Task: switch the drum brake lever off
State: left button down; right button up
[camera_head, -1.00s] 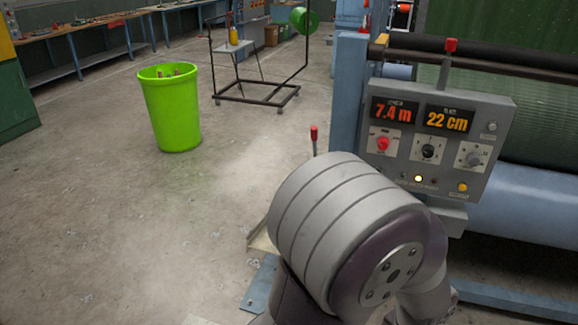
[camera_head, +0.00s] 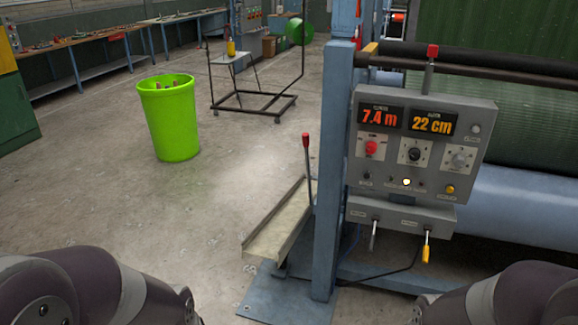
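The control panel (camera_head: 472,135) stands right of centre on a blue post. Below it a small box (camera_head: 400,214) carries a grey-tipped lever (camera_head: 374,236) and a yellow-handled lever (camera_head: 426,246), both hanging down. A red-topped lever (camera_head: 432,56) stands upright above the panel. Another red-knobbed lever (camera_head: 307,150) rises beside the post's left side. The labels are too small to read, so I cannot tell which is the drum brake lever. Only links of my arms show, at the lower left and lower right corners; neither gripper is in view.
The blue post (camera_head: 333,160) has a foot plate and a sloping metal tray (camera_head: 278,222) on its left. A large roller (camera_head: 530,212) lies behind the panel. A green bin (camera_head: 168,118) and a wheeled frame (camera_head: 255,104) stand farther off.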

aim_at(305, 135)
jog(key=i+j, duration=0.55)
jog(key=i, duration=0.25)
jog(key=i+j, duration=0.6)
jog(key=i, duration=0.15)
jog(key=i+j, duration=0.55)
jog(key=i, duration=0.25)
jog(key=l+z, duration=0.05)
